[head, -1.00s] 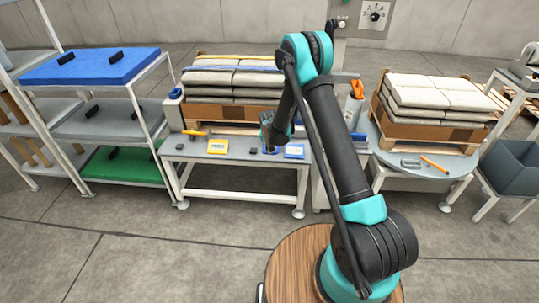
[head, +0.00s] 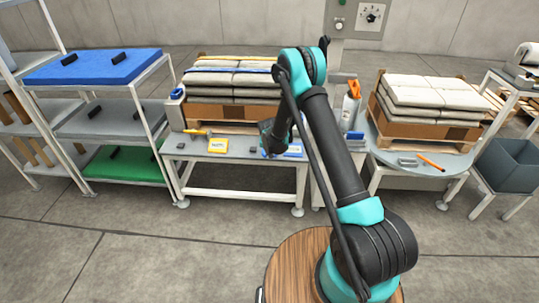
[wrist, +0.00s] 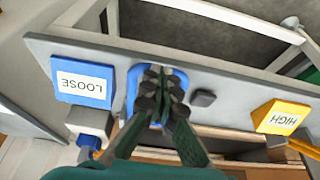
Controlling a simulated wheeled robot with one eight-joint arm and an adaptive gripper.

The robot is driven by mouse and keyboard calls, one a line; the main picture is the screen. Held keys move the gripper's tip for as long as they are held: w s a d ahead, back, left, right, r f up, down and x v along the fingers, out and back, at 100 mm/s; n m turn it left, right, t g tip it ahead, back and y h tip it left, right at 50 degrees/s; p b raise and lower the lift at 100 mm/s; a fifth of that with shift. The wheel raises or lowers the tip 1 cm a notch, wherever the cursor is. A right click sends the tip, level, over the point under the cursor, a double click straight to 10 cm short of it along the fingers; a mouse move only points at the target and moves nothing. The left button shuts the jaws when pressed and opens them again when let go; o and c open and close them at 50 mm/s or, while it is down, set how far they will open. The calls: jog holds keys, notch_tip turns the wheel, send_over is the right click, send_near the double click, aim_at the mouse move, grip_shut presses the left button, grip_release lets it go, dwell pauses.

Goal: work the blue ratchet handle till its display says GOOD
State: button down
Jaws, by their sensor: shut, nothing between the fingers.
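The blue display (wrist: 83,82) reads LOOSE in the wrist view, upside down, at the left of the grey table ledge. In the head view the blue display (head: 294,151) is partly behind my arm. A blue plate (wrist: 132,88), seemingly the ratchet's, lies under my gripper (wrist: 158,75), which hides most of it. The blue handle itself cannot be made out clearly. My fingers are shut with nothing between them, over or against this blue part; contact cannot be told. In the head view my gripper (head: 271,151) is low at the table, left of the blue display.
A yellow display (wrist: 279,117) reading HIGH stands at the right in the wrist view. A small dark block (wrist: 203,98) lies between. A pallet of strapped bags (head: 225,80) stands behind the ledge. A shelf rack (head: 105,120) is at left, a round table (head: 425,165) at right.

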jog(key=r, duration=0.4)
jog(key=shift+w, duration=0.4)
jog(key=s+v, duration=0.2)
jog(key=v, duration=0.7)
dwell(1.2)
jog(key=w+r+g, duration=0.1)
jog(key=w+r, duration=0.8)
jog(key=r, duration=0.3)
jog(key=shift+r, duration=0.4)
jog(key=shift+w+d, duration=0.1)
jog(key=shift+w, duration=0.05)
